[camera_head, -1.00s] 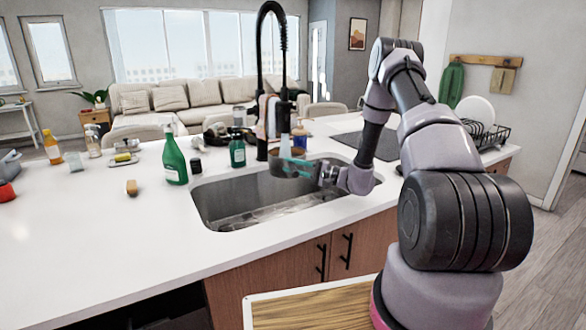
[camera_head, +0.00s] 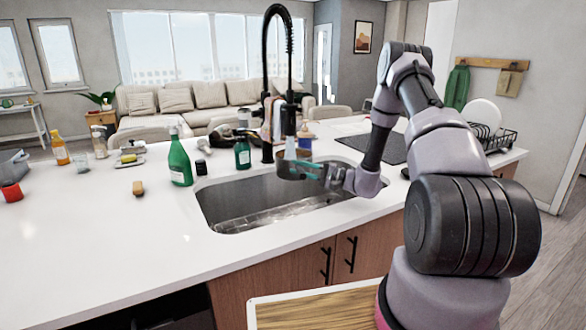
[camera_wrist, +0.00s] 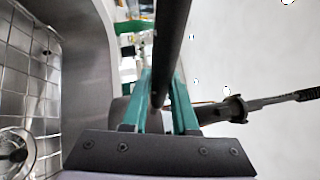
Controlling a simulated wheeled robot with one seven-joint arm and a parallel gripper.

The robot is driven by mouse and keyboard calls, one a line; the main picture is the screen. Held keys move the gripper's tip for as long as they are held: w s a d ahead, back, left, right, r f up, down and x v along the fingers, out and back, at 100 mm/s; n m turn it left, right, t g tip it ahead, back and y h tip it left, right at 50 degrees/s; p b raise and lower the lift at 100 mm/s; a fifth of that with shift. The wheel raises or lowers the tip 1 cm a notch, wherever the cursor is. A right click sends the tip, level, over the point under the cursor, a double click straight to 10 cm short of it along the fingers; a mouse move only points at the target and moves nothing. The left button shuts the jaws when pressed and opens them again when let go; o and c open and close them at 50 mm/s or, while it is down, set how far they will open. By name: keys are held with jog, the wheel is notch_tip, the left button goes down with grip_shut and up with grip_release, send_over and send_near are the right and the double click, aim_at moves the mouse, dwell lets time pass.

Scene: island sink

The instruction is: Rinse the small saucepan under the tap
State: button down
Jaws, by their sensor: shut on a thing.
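The small saucepan (camera_head: 288,171) is dark and small in the head view. It is held above the back right part of the sink (camera_head: 232,222). My gripper (camera_head: 310,172), with teal fingers, is shut on its handle from the right. In the wrist view the fingers (camera_wrist: 158,98) close around a dark bar (camera_wrist: 171,45), seemingly the handle. A dark rounded shape behind them is mostly hidden. The black tap (camera_head: 267,85) arches over, and its spray head (camera_head: 290,122) hangs just above the pan. A pale patch lies between them; I cannot tell whether it is running water.
A green bottle (camera_head: 180,163) and a smaller dark green bottle (camera_head: 242,154) stand behind the sink. A dish rack (camera_head: 495,140) is at far right. The front left counter is clear.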

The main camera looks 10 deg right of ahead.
aim_at(301, 177)
jog(key=shift+d, duration=0.2)
jog(key=shift+a, duration=0.15)
jog(key=shift+a, duration=0.5)
jog(key=shift+s+a, duration=0.2)
jog(key=shift+s, duration=3.75)
jog(key=shift+r, duration=0.1)
jog(key=s+r, duration=0.4)
jog(key=s, duration=0.1)
jog(key=shift+a, duration=0.2)
